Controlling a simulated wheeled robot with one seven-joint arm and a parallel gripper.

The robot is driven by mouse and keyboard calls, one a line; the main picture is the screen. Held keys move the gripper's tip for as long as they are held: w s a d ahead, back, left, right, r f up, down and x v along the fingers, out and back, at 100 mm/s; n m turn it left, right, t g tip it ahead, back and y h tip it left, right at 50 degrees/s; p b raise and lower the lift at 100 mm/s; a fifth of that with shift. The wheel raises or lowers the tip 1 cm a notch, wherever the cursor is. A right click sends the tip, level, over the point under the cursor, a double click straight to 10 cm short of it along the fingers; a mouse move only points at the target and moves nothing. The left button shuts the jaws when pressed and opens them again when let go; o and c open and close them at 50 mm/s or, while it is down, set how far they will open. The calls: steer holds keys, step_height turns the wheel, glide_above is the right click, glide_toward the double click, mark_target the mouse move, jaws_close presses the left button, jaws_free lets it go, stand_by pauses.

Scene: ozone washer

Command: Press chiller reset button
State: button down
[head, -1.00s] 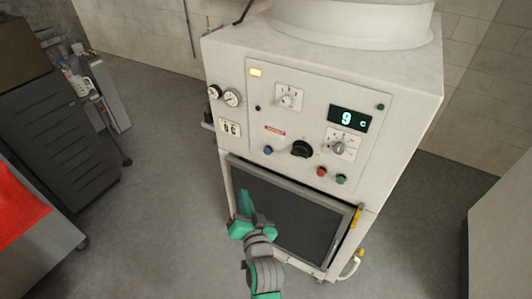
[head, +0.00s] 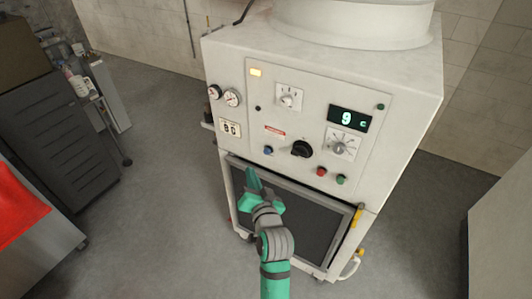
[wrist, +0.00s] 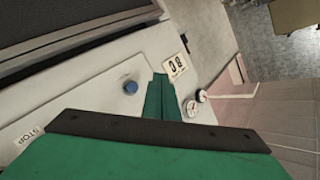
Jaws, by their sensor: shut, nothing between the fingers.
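The chiller (head: 225,55) is a white cabinet with a control panel and a display reading 9 C. A small blue button (head: 268,151) sits at the panel's lower left, under a small red label; I cannot read a reset marking on it. The blue button also shows in the wrist view (wrist: 131,87), left of my fingers. My gripper (head: 251,172) is green, shut and empty. It points up in front of the chiller, with its tip below and slightly left of the blue button in the head view. The fingers (wrist: 160,82) appear apart from the button.
A black rotary knob (head: 302,149), a red button (head: 321,172) and a green button (head: 341,179) lie right of the blue one. Two gauges (head: 232,97) are at the left. A dark grille (head: 310,222) is below. A grey cabinet (head: 60,140) stands left, with open floor between.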

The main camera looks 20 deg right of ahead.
steer(key=w+d, duration=0.4)
steer(key=d, duration=0.1)
steer(key=shift+d, duration=0.15)
steer(key=shift+w+d, duration=0.1)
steer(key=shift+w, duration=0.05)
stand_by(2.0)
steer(key=shift+w+d, duration=0.15)
steer(key=shift+d, duration=0.05)
steer(key=shift+w+d, duration=0.25)
steer(key=shift+d, duration=0.15)
stand_by(1.1)
steer(key=shift+a, duration=0.1)
steer(key=shift+s+a, duration=0.45)
steer(key=shift+a, duration=0.2)
steer(key=shift+s+d, duration=0.1)
steer(key=s+a, duration=0.1)
steer(key=a, duration=0.1)
steer(key=s+a, duration=0.2)
stand_by(0.4)
